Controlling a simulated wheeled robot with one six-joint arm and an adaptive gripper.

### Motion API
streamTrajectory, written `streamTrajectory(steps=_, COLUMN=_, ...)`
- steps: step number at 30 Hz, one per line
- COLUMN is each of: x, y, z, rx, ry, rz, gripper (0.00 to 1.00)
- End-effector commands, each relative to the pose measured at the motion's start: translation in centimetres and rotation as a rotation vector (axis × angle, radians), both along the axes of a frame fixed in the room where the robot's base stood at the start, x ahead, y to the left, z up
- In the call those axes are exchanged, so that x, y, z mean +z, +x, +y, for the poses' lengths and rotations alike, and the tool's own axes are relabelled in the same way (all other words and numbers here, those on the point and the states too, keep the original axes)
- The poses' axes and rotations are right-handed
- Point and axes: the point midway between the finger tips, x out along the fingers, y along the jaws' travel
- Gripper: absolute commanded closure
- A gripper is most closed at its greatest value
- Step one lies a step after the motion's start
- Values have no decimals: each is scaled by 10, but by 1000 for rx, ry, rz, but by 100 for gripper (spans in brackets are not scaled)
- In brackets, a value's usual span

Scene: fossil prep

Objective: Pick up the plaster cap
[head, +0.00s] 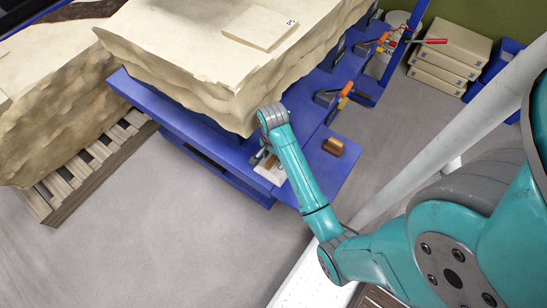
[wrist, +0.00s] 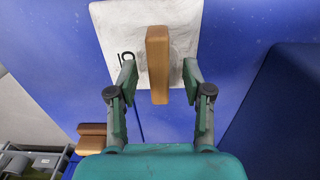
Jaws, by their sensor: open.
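The plaster cap (wrist: 110,28) is a white, roughly square slab with a brown wooden bar handle (wrist: 158,50) across its middle and a dark mark near its left side. It lies on a blue surface. In the head view the cap (head: 272,174) shows as a pale patch, partly hidden by my arm. My gripper (wrist: 160,78) is open, with one finger on each side of the handle and a gap on both sides. In the head view my gripper (head: 262,158) is over the cap, small and partly hidden.
A brown block (head: 333,146) sits on the blue table (head: 335,178), right of my gripper. A large tan rock block (head: 190,60) stands close behind, bearing a flat labelled slab (head: 260,27). Orange-handled clamps (head: 345,92) line the table farther back. Grey floor (head: 150,230) is clear at left.

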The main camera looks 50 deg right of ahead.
Motion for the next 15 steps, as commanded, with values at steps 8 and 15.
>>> streamTrajectory(steps=8, x=-13, y=-7, z=6, rx=-2, ry=0, rz=0, gripper=50)
streamTrajectory(steps=15, x=-13, y=-7, z=6, rx=-2, ry=0, rz=0, gripper=80)
